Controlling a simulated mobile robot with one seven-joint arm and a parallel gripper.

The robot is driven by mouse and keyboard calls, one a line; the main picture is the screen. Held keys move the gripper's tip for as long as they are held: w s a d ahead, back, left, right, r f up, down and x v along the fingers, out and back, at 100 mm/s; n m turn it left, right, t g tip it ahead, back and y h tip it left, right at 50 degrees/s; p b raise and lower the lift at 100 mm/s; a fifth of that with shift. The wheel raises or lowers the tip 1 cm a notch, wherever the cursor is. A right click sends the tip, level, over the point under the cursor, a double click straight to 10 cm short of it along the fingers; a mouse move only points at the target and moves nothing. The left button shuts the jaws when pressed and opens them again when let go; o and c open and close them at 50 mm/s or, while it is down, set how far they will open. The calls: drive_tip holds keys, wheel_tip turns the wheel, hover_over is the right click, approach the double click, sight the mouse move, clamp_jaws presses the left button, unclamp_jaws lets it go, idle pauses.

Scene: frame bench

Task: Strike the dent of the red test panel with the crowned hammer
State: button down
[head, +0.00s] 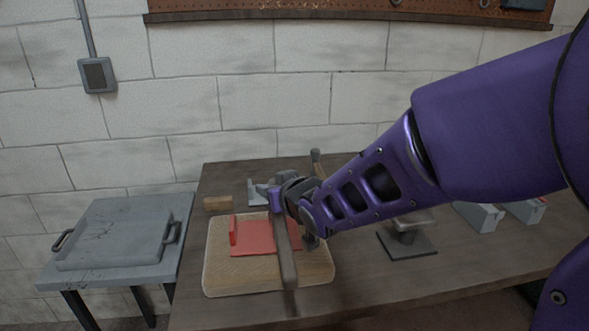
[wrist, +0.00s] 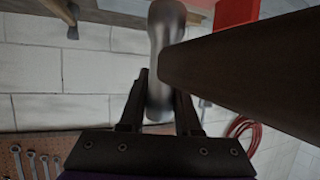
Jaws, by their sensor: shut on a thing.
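The red test panel (head: 258,236) lies on a pale wooden board (head: 225,276) on the bench, with a raised red edge at its left. My gripper (head: 284,192) is above the panel's far side, shut on the hammer. The long grey-brown hammer (head: 287,262) crosses in front of the panel and hides part of it. In the wrist view, the grey hammer piece (wrist: 160,70) lies between my fingers (wrist: 160,102). A corner of the red panel (wrist: 235,12) shows at the top. I cannot make out the dent or the crowned face.
A dark brown bar (wrist: 245,70) fills the wrist view's right side; I cannot tell what it belongs to. A small wood block (head: 217,203) is behind the board. A grey stand (head: 406,243) and grey boxes (head: 480,216) are right. A side table (head: 115,230) stands left.

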idle(0.4)
wheel_tip(320, 180, down, 5)
drive_tip(key=b, duration=0.5)
drive_tip(key=shift+r+p, duration=0.45)
drive_tip(key=shift+p, duration=0.05)
wheel_tip(320, 180, up, 7)
drive_tip(key=p, duration=0.6)
drive_tip(key=shift+r, duration=0.2)
